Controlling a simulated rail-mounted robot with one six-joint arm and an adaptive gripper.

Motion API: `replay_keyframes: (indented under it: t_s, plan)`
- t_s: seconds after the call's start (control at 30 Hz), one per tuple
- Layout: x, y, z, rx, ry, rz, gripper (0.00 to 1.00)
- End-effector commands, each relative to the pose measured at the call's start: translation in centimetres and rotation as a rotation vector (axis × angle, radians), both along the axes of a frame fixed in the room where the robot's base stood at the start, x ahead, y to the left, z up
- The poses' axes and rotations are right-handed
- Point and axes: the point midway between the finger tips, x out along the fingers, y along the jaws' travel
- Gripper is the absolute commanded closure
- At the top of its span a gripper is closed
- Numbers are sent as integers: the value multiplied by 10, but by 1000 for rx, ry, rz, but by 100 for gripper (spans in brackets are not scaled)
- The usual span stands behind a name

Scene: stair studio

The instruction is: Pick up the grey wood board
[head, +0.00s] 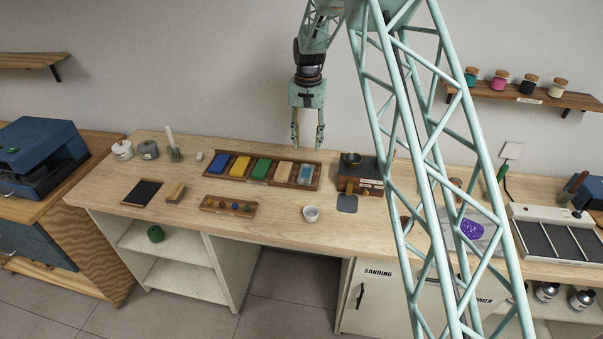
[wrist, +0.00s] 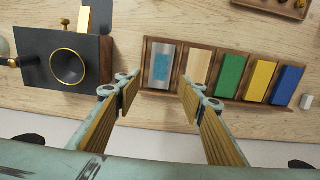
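The grey board (head: 306,175) lies in the rightmost compartment of a wooden tray (head: 212,176) on the bench. In the wrist view, the grey board (wrist: 163,66) is at the tray's left end and has a blue patch on its face. My gripper (head: 307,143) is open and empty, hanging above the back of the bench near that end of the tray. In the wrist view, my gripper's fingertips (wrist: 158,92) are apart, with the grey board's end of the tray showing between and beyond them.
Plain wood (wrist: 197,68), green (wrist: 231,75), yellow and blue boards fill the other compartments. A dark box with a round cup (head: 352,158) stands close right of the tray.

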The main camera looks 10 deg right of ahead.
Motion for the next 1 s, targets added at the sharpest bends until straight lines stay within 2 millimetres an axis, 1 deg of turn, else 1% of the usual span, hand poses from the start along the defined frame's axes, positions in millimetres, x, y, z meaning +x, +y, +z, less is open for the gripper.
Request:
replay_keyframes:
  t_s: [0.13, 0.53, 0.67, 0.87, 1.0]
  plan:
    - [4, 0, -6, 0, 3, -4, 64]
    - [4, 0, -7, 0, 3, -4, 64]
    - [4, 0, -12, 0, 4, -4, 64]
    - [3, 0, -31, 0, 4, -4, 64]
    - [3, 0, -49, 0, 5, -4, 64]
